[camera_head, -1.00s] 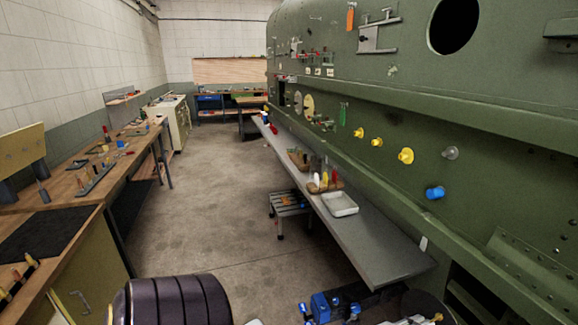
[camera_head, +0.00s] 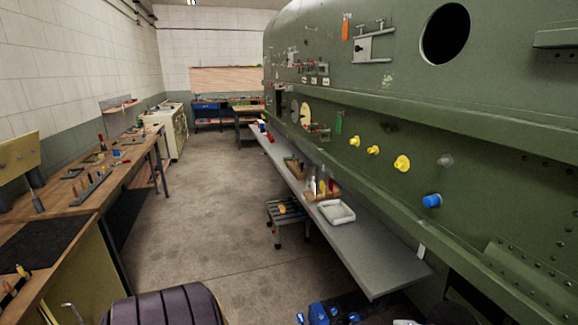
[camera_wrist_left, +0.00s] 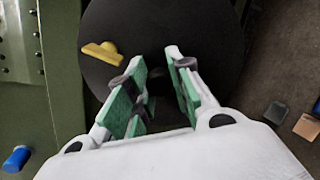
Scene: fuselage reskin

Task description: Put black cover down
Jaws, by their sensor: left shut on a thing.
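The black cover (camera_wrist_left: 215,30) is a large dark round disc in the left wrist view, with a yellow handle-like piece (camera_wrist_left: 101,53) over its left part. My left gripper (camera_wrist_left: 158,78) reaches over the disc, its green-padded fingers shut on the cover near its middle. The exact grip point is hidden between the fingers. In the head view only a dark rounded edge, perhaps the cover, shows at the bottom right. My right gripper is in neither view.
The green fuselage (camera_head: 400,90) fills the right side, with yellow knobs (camera_head: 402,163), a blue knob (camera_head: 431,201) and a round hole (camera_head: 446,32). A grey shelf (camera_head: 365,255) runs along it, holding a white tray (camera_head: 337,212). A workbench (camera_head: 60,200) stands left.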

